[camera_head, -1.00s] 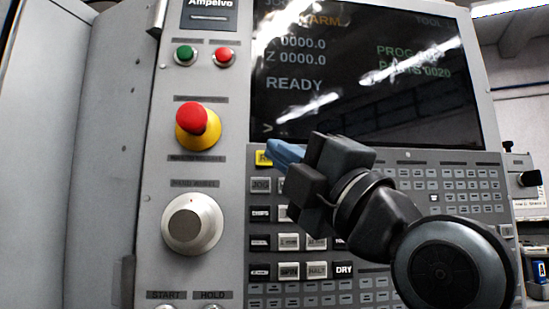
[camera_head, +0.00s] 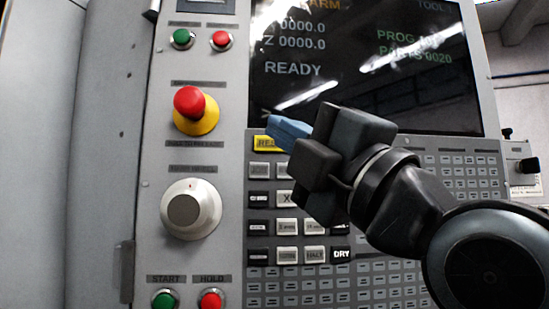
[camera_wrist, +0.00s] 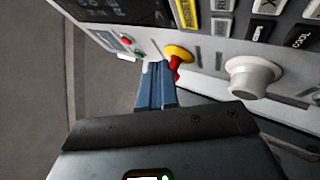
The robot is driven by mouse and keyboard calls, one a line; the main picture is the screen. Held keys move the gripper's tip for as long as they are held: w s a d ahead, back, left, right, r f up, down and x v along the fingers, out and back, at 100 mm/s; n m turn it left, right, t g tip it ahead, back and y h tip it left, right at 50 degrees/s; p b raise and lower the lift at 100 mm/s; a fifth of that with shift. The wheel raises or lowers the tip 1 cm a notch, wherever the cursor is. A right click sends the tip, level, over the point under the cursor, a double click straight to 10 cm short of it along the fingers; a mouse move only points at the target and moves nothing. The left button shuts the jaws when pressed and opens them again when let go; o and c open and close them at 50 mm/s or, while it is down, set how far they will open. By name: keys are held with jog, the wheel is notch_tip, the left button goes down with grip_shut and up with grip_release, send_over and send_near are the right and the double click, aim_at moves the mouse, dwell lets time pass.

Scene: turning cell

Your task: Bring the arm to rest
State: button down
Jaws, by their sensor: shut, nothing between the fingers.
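My gripper (camera_head: 272,127) is in front of the control panel (camera_head: 148,215) in the head view, its blue fingers pointing left near the yellow key (camera_head: 268,143). The fingers are together and empty. In the wrist view my gripper (camera_wrist: 158,65) also shows closed, with the red and yellow emergency stop (camera_wrist: 178,53) beyond the fingertips. Whether the fingers touch the panel cannot be told; they look apart from it.
The panel carries a hand wheel knob (camera_head: 191,209), an emergency stop (camera_head: 193,108), a green start button (camera_head: 165,299) and a red hold button (camera_head: 211,299). The screen (camera_head: 400,70) reads READY. Grey floor (camera_wrist: 40,100) lies open at left in the wrist view.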

jog(key=w+d+f+m+t+h, duration=0.1)
jog(key=d+f+m+h, duration=0.3)
jog(key=f, duration=0.6)
jog(key=w+d+f+m+t+h, duration=0.1)
jog(key=d+f+m+h, duration=0.1)
jog(key=f+m, duration=0.55)
jog(key=s+d+f+m+h, duration=0.3)
jog(key=f, duration=0.6)
jog(key=s+d+f+m+h, duration=0.2)
jog(key=d+f+m+h, duration=0.1)
jog(key=f, duration=0.5)
jog(key=s+d+f+m+g+h, duration=0.2)
jog(key=s+d+f+m, duration=0.2)
jog(key=s+f, duration=0.55)
jog(key=s+d+f+m+g+h, duration=0.15)
jog(key=s+d+f+m, duration=0.35)
jog(key=s, duration=0.8)
jog(key=s+d+f+m+g+h, duration=0.1)
jog(key=s, duration=0.8)
jog(key=shift+s+f+m, duration=0.25)
jog(key=shift+s+m, duration=0.1)
jog(key=shift+s, duration=0.05)
jog(key=shift+f+h, duration=0.15)
jog(key=shift+h, duration=0.1)
